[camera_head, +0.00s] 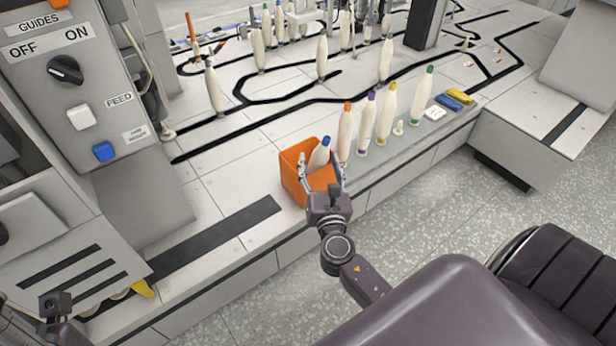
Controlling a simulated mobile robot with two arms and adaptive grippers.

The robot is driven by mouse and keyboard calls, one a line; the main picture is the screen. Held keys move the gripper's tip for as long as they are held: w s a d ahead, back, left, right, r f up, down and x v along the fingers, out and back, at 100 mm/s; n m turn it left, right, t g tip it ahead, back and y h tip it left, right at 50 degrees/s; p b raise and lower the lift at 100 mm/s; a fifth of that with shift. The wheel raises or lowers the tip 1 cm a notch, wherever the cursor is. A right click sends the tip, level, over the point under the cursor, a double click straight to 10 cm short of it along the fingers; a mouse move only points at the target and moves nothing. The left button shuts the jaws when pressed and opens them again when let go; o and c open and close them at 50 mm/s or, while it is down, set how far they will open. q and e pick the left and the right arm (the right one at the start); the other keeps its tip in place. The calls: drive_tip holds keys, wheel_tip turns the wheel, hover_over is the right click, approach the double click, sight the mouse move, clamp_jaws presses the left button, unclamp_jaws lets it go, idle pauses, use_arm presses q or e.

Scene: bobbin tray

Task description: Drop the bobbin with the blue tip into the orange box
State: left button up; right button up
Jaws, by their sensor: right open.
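The bobbin with the blue tip (319,156) stands tilted in the mouth of the orange box (290,170), its tip up and leaning right. Its lower end is hidden by the box and my gripper. My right gripper (320,174) is open at the box, with one finger on each side of the bobbin; I cannot tell whether either finger touches it. My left gripper (56,304) shows small at the bottom left, far from the box, and its jaws are not clear.
To the right of the box stand bobbins with orange (345,133), purple (367,122), yellow (386,115) and green (422,98) tips. A small white peg (399,128) and a white card (434,113) are near them. More bobbins stand behind. A control panel (75,85) rises at left.

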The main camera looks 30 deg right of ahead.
drive_tip(key=v, duration=0.6)
idle(0.3)
